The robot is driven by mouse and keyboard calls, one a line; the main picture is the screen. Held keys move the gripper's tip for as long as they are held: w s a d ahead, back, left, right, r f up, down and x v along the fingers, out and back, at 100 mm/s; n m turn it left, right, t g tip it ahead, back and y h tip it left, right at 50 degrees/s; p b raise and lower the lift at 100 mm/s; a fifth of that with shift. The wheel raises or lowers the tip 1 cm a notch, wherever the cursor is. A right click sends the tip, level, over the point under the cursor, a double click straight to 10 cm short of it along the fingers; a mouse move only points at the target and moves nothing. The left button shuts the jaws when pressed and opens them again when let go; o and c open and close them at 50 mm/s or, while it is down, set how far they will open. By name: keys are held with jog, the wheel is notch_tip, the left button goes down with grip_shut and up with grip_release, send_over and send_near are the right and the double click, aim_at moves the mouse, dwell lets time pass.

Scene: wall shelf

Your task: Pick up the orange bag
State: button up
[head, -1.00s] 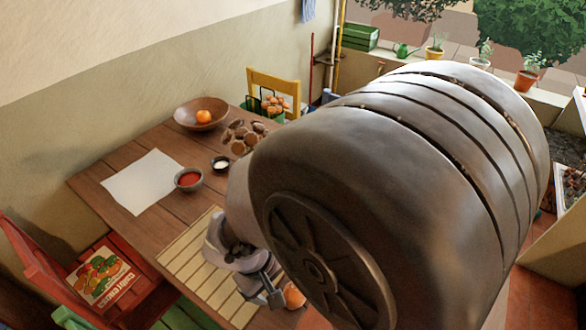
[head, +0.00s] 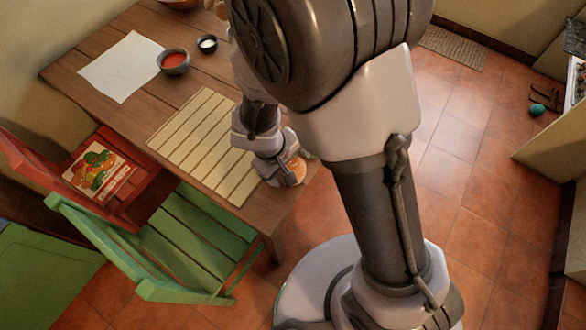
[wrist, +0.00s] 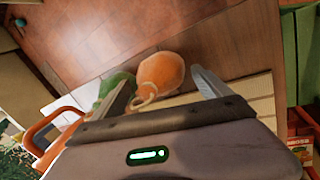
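The orange bag (wrist: 160,72), round with a tan cord loop, stands on the wooden table near its edge in the wrist view. My gripper (wrist: 161,78) is open, with one finger on each side of the bag; whether either touches it I cannot tell. In the head view my gripper (head: 283,174) is at the table's near right corner, beyond the slatted mat, and hides most of the bag, leaving an orange part (head: 298,167) showing. A green rounded thing (wrist: 112,84) lies beside the bag, behind the left finger.
The slatted mat (head: 203,143), a red-filled bowl (head: 173,62), a small white-filled bowl (head: 207,44) and white paper (head: 122,66) lie on the table. A green chair (head: 180,240) and a red chair (head: 130,180) stand along the near side. Floor right is mostly clear.

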jog(key=c, duration=1.5)
